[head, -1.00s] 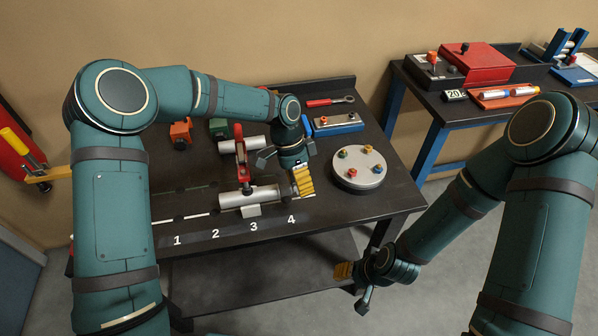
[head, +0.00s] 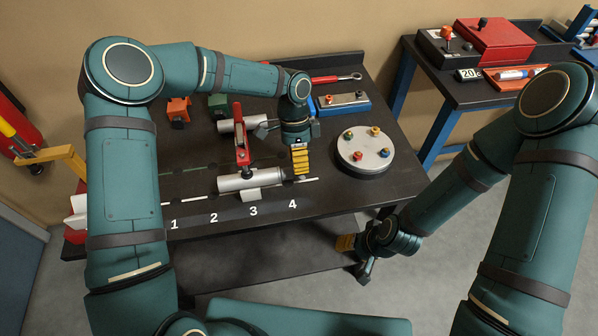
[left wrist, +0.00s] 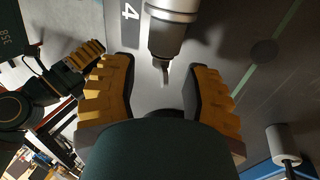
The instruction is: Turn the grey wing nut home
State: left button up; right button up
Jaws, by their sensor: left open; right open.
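My left gripper (head: 300,172) is open and points down at the right end of a silver cylinder (head: 236,181), above number 4. In the left wrist view, the cylinder (left wrist: 172,38) ends in a narrow grey tip (left wrist: 165,72). This tip lies between my two open yellow fingers, with a gap on each side. I cannot tell whether it is the grey wing nut; no wing shape shows clearly, and in the head view my fingers partly hide that end. My right gripper (head: 346,243) is open and empty, low beside the table's front right edge.
A red toggle clamp (head: 241,140) stands over the cylinder. A round plate (head: 361,158) with several coloured knobs lies to the right on the dark table (head: 340,195). A blue block (head: 342,103) and a red-handled wrench (head: 330,79) lie behind. A second bench stands far right.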

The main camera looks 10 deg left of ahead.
pick_arm(q)
jog(key=shift+x, duration=1.6)
jog(key=shift+w, duration=0.1)
grip_shut()
